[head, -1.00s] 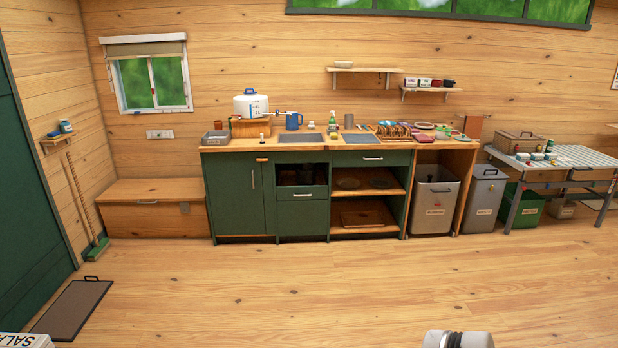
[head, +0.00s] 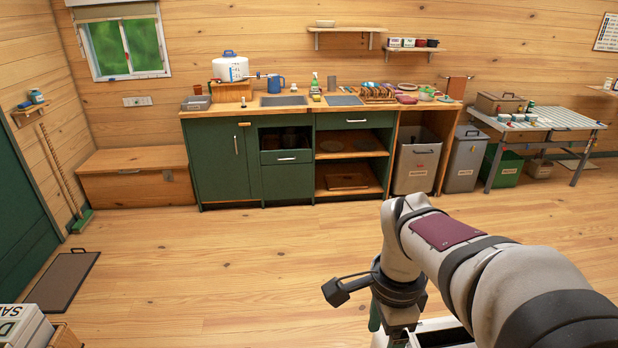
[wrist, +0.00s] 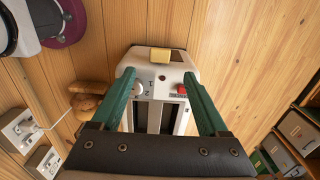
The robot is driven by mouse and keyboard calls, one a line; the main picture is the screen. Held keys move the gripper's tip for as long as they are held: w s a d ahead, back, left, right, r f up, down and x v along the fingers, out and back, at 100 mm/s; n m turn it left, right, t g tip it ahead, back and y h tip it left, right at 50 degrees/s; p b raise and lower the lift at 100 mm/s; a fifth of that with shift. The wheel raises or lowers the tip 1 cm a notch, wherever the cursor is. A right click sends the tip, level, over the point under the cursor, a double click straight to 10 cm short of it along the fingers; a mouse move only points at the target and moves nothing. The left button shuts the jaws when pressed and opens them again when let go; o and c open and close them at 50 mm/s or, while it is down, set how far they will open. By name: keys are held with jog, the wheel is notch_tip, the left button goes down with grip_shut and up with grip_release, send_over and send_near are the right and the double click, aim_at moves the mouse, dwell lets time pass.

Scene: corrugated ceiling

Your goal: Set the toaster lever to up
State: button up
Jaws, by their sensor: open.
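The white toaster (wrist: 142,68) fills the middle of the wrist view, seen from above, with two dark slots, a dial (wrist: 138,88) and a red button (wrist: 182,89). Its yellow lever (wrist: 160,55) stands out at the end farther up the picture, beside a dark strip. I cannot tell the lever's height. My gripper (wrist: 161,74) is open and empty, its green fingers apart on either side of the toaster's controls, short of the lever in the picture. In the head view a white edge low beside my gripper may be the toaster; my arm hides most there.
In the wrist view, bread (wrist: 88,101) lies left of the toaster, near a white socket (wrist: 18,129) with a plugged-in cord.

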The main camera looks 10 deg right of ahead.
notch_tip(320, 180, down, 8)
jog(key=shift+f, duration=0.1)
grip_shut()
dwell(0.5)
dwell(1.0)
